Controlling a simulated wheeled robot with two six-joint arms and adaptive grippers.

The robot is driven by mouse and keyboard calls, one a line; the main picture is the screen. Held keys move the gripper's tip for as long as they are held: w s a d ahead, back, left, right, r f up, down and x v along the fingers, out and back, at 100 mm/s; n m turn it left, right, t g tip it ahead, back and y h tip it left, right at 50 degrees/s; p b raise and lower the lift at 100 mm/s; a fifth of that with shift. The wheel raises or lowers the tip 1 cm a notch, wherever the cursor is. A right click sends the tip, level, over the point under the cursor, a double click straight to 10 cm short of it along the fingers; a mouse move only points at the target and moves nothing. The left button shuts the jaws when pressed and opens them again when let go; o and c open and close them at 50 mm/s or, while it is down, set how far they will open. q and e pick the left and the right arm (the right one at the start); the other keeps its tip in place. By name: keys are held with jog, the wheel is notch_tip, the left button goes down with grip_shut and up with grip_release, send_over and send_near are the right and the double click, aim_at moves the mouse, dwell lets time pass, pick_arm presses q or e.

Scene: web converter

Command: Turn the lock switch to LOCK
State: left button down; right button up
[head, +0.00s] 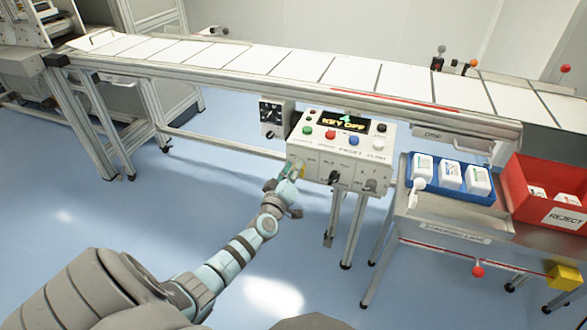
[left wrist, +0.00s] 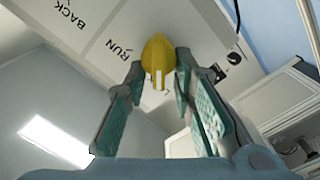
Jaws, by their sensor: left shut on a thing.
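The lock switch is a yellow knob with a white mark (left wrist: 159,52), seen close in the left wrist view. RUN is printed to its left, and part of a label starting with L shows below it, mostly hidden. The white mark is on the knob's lower side in that picture. My left gripper (left wrist: 161,68) has its two green-padded fingers on either side of the knob, shut on it. In the head view my left gripper (head: 287,176) is at the lower left of the white control box (head: 338,146) and hides most of the switch. My right gripper is not in view.
The box's display (head: 344,122) reads KEY OFF, above several coloured buttons and black selectors. A conveyor (head: 250,62) runs behind. To the right stand a blue tray (head: 447,190) with white containers and a red REJECT bin (head: 530,200). The floor in front is clear.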

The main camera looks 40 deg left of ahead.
pick_arm(q)
jog(key=c, duration=1.4)
grip_release()
jog(key=shift+o, duration=0.2)
jog(key=shift+s+d, duration=0.1)
jog(key=v, duration=1.1)
jog(key=shift+s+d, duration=0.15)
jog(key=shift+s, duration=0.2)
